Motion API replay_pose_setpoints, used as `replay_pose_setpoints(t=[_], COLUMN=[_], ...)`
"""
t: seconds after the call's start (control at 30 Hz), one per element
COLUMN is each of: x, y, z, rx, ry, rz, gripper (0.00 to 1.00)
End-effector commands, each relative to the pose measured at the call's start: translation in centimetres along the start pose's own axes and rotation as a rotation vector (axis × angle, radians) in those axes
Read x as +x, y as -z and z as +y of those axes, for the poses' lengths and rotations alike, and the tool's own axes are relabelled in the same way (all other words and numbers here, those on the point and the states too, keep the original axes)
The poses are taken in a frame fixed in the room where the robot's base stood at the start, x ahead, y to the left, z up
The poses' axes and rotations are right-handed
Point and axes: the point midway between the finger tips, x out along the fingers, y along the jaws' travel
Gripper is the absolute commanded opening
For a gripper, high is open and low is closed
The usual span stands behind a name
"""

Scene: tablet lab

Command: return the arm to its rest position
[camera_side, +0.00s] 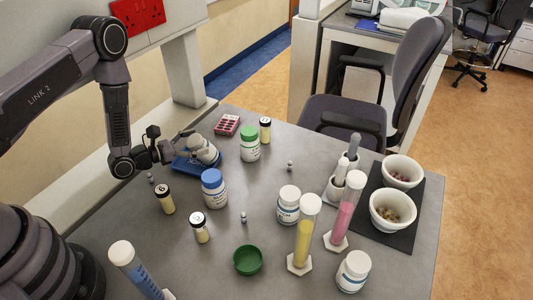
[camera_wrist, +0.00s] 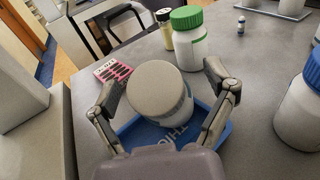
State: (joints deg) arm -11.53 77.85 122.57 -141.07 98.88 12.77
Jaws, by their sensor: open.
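My gripper (camera_side: 182,146) is at the far left part of the grey table, low beside a grey-lidded white bottle (camera_side: 206,152). In the wrist view my gripper (camera_wrist: 162,78) is open, with one finger on each side of this bottle (camera_wrist: 160,95). I cannot tell whether either finger touches it. The bottle is on a blue tray (camera_side: 183,166) with white lettering, which also shows in the wrist view (camera_wrist: 207,144). The bottle looks tilted in the side view. My arm reaches in from the left.
A green-lidded bottle (camera_side: 250,148), a blue-lidded bottle (camera_side: 213,190), small vials (camera_side: 166,200) and a pink rack (camera_side: 227,125) stand close around. Tall cylinders (camera_side: 304,235), a green dish (camera_side: 248,260) and white bowls (camera_side: 393,212) are farther right. A wall post (camera_side: 180,60) rises behind.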

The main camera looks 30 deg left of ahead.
Motion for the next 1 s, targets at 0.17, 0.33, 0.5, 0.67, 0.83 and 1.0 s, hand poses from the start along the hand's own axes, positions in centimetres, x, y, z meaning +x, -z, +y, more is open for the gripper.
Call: replay_pose_setpoints(t=[0.17,0.33,0.5,0.67,0.83,1.0], x=[-0.4,-0.5,0.2,-1.9,-8.0,-15.7], y=[-3.3,-5.0,-11.1,-20.3,-26.3,-28.2], z=[0.0,-0.2,-3.0,-9.5,-15.9,-19.3], rx=[0.000,0.003,0.063,0.250,0.564,0.977], ry=[0.000,0.012,0.194,0.553,0.920,1.207], rz=[-0.001,-0.005,-0.076,-0.159,-0.174,-0.109], gripper=[0.84,0.84,0.84,0.84,0.84,0.84])
